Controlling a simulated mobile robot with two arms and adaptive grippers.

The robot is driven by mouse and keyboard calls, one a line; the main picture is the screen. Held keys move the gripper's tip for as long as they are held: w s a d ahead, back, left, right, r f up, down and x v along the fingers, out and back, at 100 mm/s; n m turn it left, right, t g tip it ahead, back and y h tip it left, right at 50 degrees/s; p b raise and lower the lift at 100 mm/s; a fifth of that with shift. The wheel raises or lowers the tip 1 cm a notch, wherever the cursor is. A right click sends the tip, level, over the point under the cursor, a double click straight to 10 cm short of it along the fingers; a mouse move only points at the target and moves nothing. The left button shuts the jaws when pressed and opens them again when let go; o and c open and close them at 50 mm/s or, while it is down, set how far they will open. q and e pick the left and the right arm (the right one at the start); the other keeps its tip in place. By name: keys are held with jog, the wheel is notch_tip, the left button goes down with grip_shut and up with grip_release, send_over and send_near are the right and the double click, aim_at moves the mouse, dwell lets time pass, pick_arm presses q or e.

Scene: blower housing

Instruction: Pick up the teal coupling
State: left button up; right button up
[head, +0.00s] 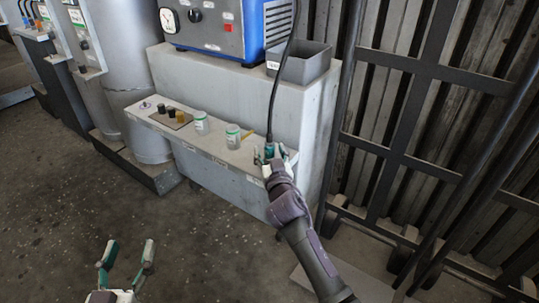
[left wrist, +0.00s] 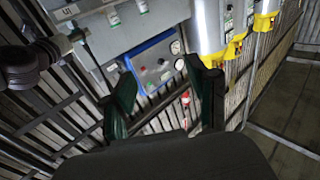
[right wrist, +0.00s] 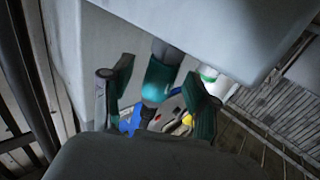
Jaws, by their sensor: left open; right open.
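The teal coupling (head: 269,150) hangs at the lower end of a dark hose at the right end of the ledge. It also shows in the right wrist view (right wrist: 160,80), between my right fingers, below a grey hose end. My right gripper (head: 271,158) is open around the coupling; a gap shows on either side of it in the wrist view. In the head view the gripper partly hides it. My left gripper (head: 125,256) is open and empty, low over the floor and away from the ledge.
The pale ledge (head: 222,165) carries two white-and-green jars (head: 233,136) and a small plate with dark and yellow pieces (head: 171,116). A grey bin (head: 300,65) and a blue instrument box (head: 240,28) stand above. A dark metal frame (head: 420,70) stands to the right.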

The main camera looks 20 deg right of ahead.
aim_at(270, 137)
jog(key=shift+w+d, duration=0.1)
jog(key=shift+w, duration=0.45)
pick_arm(q)
jog(key=shift+r+t, duration=0.4)
jog(key=shift+r, duration=0.2)
pick_arm(e)
grip_shut()
jog(key=shift+r, duration=0.1)
pick_arm(q)
jog(key=shift+f, duration=0.1)
pick_arm(e)
jog(key=shift+r, duration=0.15)
notch_tip(270, 137, up, 5)
jog(key=shift+f+p, duration=0.1)
jog(key=shift+p, duration=1.15)
pick_arm(q)
jog(key=s+a+f+g+y+p, duration=0.1)
jog(key=s+a+f+g, duration=0.1)
jog(key=s+f+g, duration=0.2)
jog(key=s+a+f+g+y, duration=0.2)
jog(key=s+f+g, duration=0.3)
jog(key=f, duration=0.5)
jog(key=shift+a+f+n+g+p, duration=0.3)
jog(key=shift+f+g+p, duration=0.05)
jog(key=shift+g, duration=0.75)
pick_arm(e)
notch_tip(270, 137, up, 5)
jog(key=shift+f, duration=0.1)
pick_arm(q)
jog(key=shift+s, duration=0.1)
